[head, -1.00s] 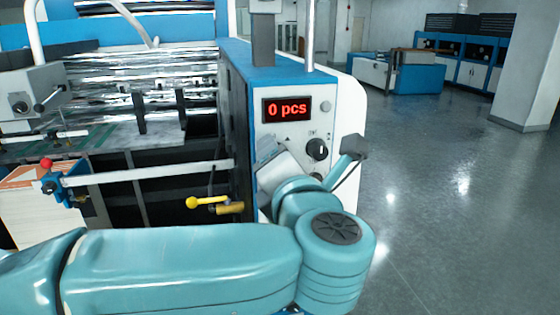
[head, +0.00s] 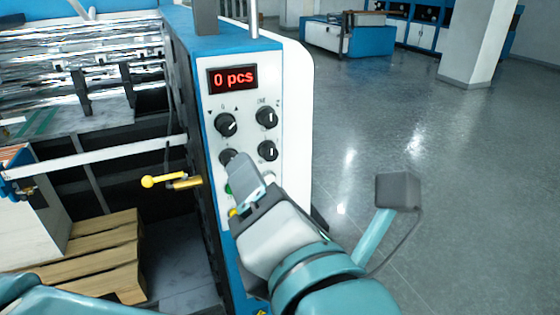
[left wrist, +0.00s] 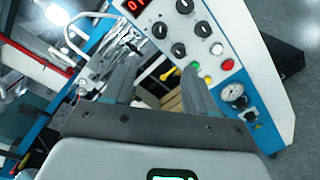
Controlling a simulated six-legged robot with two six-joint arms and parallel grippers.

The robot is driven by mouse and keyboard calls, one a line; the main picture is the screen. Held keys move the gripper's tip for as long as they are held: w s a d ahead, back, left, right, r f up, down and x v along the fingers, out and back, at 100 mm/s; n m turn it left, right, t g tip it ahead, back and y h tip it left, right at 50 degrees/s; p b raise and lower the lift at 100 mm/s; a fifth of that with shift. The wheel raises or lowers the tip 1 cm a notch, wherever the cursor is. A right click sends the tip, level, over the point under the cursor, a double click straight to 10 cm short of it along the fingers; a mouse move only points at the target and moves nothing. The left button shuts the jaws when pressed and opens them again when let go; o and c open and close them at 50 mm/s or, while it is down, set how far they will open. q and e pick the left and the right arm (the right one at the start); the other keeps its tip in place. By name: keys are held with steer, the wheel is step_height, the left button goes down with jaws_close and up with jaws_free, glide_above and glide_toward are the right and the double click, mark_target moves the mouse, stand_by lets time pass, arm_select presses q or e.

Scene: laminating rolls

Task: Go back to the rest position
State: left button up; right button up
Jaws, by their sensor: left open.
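My left gripper (head: 243,166) is in front of the machine's control panel (head: 292,80) in the head view, over its lower knobs and buttons. In the left wrist view my gripper (left wrist: 158,68) has its two fingers well apart, with nothing between them. The panel shows a red "0 pcs" display (head: 232,79) and several black knobs, such as the upper right knob (head: 266,117). A green button (left wrist: 194,67) and a red button (left wrist: 227,65) show beyond the right finger. I cannot tell whether a finger touches the panel. My right gripper is not in view.
A yellow-knobbed lever (head: 150,181) sticks out left of the panel. A wooden pallet (head: 100,262) lies on the floor at lower left. A pillar (head: 482,45) and a blue-white machine (head: 347,38) stand farther back. The grey floor on the right is open.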

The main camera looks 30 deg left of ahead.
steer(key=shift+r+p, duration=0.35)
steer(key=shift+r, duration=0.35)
